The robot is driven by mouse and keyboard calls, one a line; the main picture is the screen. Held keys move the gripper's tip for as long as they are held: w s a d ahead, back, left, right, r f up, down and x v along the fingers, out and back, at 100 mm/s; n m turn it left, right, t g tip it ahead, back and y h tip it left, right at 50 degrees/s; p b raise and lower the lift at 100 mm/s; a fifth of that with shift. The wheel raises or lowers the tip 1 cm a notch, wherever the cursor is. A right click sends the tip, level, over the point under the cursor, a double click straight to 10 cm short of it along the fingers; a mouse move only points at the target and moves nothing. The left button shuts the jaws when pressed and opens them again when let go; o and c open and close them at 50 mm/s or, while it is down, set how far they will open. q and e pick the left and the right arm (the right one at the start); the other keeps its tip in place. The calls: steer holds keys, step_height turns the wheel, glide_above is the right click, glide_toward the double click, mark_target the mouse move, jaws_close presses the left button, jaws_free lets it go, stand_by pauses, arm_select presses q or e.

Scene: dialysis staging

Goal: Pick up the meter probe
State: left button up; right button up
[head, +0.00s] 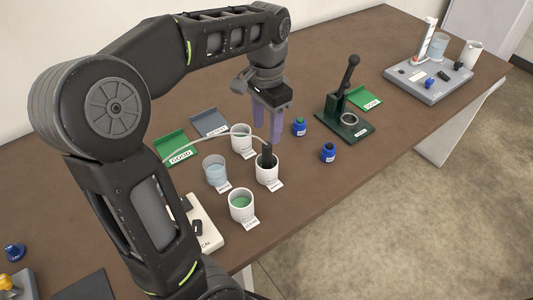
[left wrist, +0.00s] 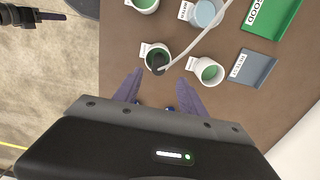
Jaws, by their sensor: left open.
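The meter probe (head: 267,152) is a dark cylinder with a pale cable. It stands in a white cup (head: 266,173), its upper part above the rim and its lower end hidden inside. In the left wrist view the probe (left wrist: 158,62) is seen from above, ahead of the fingertips. My left gripper (head: 268,130) points down, open and empty, with purple fingers; it is above and behind the cup in the head view. The cable runs left to the pale meter (head: 207,225), partly hidden by my arm.
Around the probe's cup stand a clear beaker (head: 215,170) and cups of green liquid (head: 241,205). Green (head: 177,147) and grey trays (head: 210,125) lie behind. A grey rack (head: 428,83) is far right.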

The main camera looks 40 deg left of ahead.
mark_target(267, 145)
arm_select(q)
steer(key=shift+s+d+r, duration=0.1)
steer(key=shift+s+d, duration=0.15)
steer(key=shift+w+a+f, duration=0.1)
steer(key=shift+f, duration=1.3)
steer(key=shift+f, duration=0.1)
step_height(267, 145, down, 5)
steer(key=shift+c, duration=0.6)
jaws_close()
stand_by(0.5)
